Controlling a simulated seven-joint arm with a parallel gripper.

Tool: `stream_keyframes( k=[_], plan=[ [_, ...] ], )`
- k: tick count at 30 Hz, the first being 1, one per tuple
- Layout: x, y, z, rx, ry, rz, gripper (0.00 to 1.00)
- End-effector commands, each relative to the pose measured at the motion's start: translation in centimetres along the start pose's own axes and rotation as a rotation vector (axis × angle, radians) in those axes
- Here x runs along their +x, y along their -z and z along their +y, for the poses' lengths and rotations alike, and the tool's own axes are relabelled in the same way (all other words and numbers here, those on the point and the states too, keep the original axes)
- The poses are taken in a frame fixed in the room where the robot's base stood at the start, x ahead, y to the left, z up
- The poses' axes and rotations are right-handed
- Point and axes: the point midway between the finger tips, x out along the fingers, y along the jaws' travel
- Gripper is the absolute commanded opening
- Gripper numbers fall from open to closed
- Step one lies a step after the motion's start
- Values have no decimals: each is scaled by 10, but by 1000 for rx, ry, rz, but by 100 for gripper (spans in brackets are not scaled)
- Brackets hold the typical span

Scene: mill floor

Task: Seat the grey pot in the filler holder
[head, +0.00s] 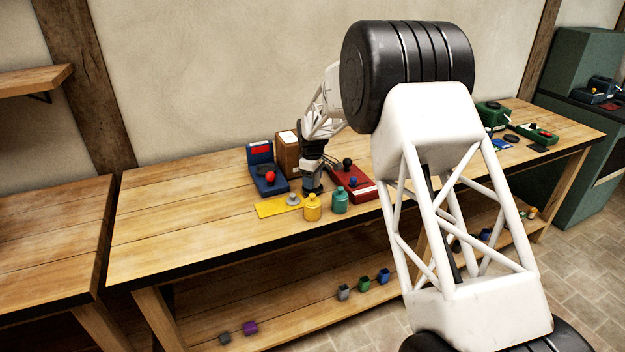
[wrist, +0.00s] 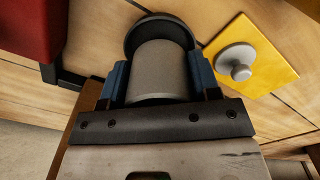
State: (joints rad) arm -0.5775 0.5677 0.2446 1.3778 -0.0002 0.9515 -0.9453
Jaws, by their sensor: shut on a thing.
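The grey pot (wrist: 160,72) is between the fingers of my gripper (wrist: 160,80), which is shut on it. A dark round rim shows around the pot's upper end in the wrist view; I cannot tell if it is part of the pot. In the head view my gripper (head: 312,184) is low over the bench, between the blue machine (head: 266,182) and the red machine (head: 352,182). The pot is not clearly visible there. I cannot tell which part is the filler holder. A grey knobbed disc (wrist: 237,62) lies on a yellow mat (wrist: 278,70), apart from the pot.
A yellow pot (head: 312,208) and a teal pot (head: 340,202) stand near the bench's front edge. A wooden box (head: 288,158) stands behind my gripper. The bench's left part (head: 170,225) is clear. Several small blocks sit on the lower shelf.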

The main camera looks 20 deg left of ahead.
Motion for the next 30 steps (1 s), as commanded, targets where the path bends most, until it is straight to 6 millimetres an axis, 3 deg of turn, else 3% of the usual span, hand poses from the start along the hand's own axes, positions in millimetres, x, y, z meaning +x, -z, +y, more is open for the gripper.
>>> stream_keyframes(
  k=[30],
  plan=[
    [5,0,0,0,-1,1,15]
  ],
)
